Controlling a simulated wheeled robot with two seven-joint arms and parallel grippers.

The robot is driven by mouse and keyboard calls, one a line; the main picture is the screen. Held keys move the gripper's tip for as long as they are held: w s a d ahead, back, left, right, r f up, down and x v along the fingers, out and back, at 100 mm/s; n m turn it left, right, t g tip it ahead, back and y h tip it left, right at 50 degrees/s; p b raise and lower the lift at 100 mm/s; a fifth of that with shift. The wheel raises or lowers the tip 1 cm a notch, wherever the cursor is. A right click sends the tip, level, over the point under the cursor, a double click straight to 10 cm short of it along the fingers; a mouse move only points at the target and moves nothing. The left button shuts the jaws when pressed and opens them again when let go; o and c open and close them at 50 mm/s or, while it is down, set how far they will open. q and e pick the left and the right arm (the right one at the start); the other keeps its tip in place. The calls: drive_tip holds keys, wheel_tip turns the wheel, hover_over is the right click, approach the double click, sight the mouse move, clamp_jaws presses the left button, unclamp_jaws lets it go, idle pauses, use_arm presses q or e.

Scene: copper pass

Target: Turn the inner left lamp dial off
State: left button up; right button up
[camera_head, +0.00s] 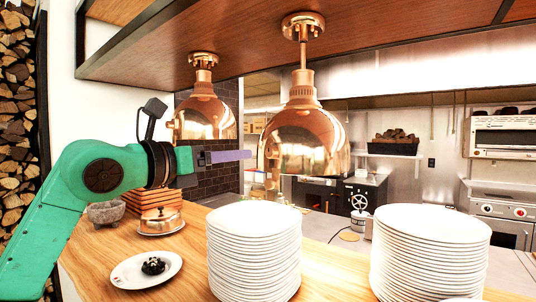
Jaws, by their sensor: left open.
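Two copper heat lamps hang from the wooden overhead shelf: the left lamp (204,117) and a nearer, larger right lamp (304,138). I cannot make out any lamp dial in this view. My left gripper (244,155) reaches in from the left on a green arm and points right. It is open, with nothing seen between its fingers. A purple finger shows just below the left lamp's rim and ends close to the right lamp's left side; I cannot tell whether it touches. My right gripper is out of view.
Tall plate stacks (254,250) (430,255) stand on the wooden counter (330,270). A plate with dark food (146,270), a copper-domed dish (160,220), a stone bowl (105,212) and stacked wooden boards (153,200) sit at left. The overhead shelf (230,40) limits room above.

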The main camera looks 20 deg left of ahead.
sight(268, 152)
use_arm(q)
drive_tip(key=p+x, duration=0.4)
drive_tip(key=x, duration=0.7)
drive_tip(key=shift+w+r+p, duration=0.1)
drive_tip(key=shift+p, duration=0.25)
drive_tip(key=shift+w+d, duration=0.1)
clamp_jaws()
